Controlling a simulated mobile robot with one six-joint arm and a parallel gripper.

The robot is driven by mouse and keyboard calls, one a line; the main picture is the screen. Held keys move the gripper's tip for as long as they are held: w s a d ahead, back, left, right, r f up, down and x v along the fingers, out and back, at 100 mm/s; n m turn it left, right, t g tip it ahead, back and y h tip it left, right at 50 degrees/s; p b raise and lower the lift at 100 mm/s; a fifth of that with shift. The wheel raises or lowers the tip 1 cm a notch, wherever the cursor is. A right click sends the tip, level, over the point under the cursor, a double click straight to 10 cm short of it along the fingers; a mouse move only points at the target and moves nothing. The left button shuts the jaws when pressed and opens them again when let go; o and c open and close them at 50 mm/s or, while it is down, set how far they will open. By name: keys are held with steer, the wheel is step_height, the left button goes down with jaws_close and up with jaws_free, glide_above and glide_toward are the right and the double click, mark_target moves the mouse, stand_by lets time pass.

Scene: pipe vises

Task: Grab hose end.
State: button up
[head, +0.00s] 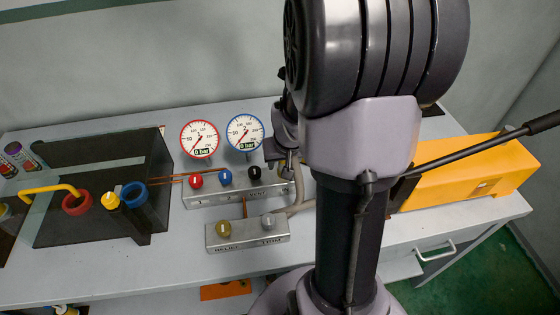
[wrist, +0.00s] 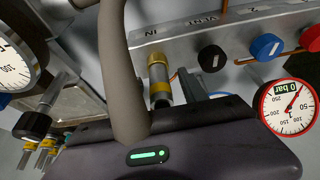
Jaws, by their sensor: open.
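A grey hose (head: 300,191) rises from the right end of the lower metal block (head: 248,232) toward my gripper (head: 285,155) in the head view. In the wrist view the hose (wrist: 124,70) runs down close in front of the camera, over my dark gripper body with its green light. A brass and grey fitting (wrist: 159,78) is by the block's "IN" port, just right of the hose. My gripper is open near the upper block's right end. Its fingertips are not clear, and I cannot tell which part is the hose's free end.
Red-rimmed (head: 200,138) and blue-rimmed (head: 245,132) gauges stand behind the upper metal block (head: 222,193), which has red, blue and black knobs. A dark case (head: 100,190) lies left; a yellow box (head: 455,180) lies right. Bare bench (head: 190,270) shows in front.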

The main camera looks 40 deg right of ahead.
jaws_close()
steer(key=shift+r, duration=0.1)
